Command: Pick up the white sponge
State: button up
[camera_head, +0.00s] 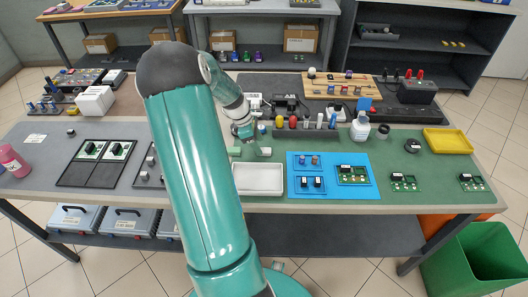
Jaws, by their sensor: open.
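My gripper (250,152) hangs over the green mat near the middle of the workbench, at the end of my teal arm. Its two fingers are spread apart and nothing shows between them. I cannot make out a white sponge for sure. A white, shallow rectangular tray (258,178) lies just in front of and below my gripper, near the bench's front edge; it looks empty. A white block-like item (95,101) stands at the left of the bench, far from my gripper; I cannot tell what it is. My arm hides part of the bench's left middle.
A blue mat (329,189) with small parts and circuit boards lies right of the tray. Behind my gripper is a row of coloured-handled tools (305,122). A white bottle (361,126) and a yellow tray (447,141) are to the right. A green bin (480,258) stands on the floor.

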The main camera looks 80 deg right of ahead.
jog(key=shift+x, duration=1.4)
jog(key=c, duration=1)
jog(key=shift+r, duration=0.1)
jog(key=shift+c, duration=0.2)
jog(key=shift+r, duration=0.5)
notch_tip(320, 180, up, 2)
jog(key=shift+d+r, duration=0.1)
jog(key=shift+r, duration=0.05)
jog(key=w+d+r, duration=0.8)
jog(key=d+r, duration=0.1)
jog(key=d, duration=0.1)
jog(key=shift+w+d+r, duration=0.25)
jog(key=shift+w+d, duration=0.05)
jog(key=shift+w, duration=0.1)
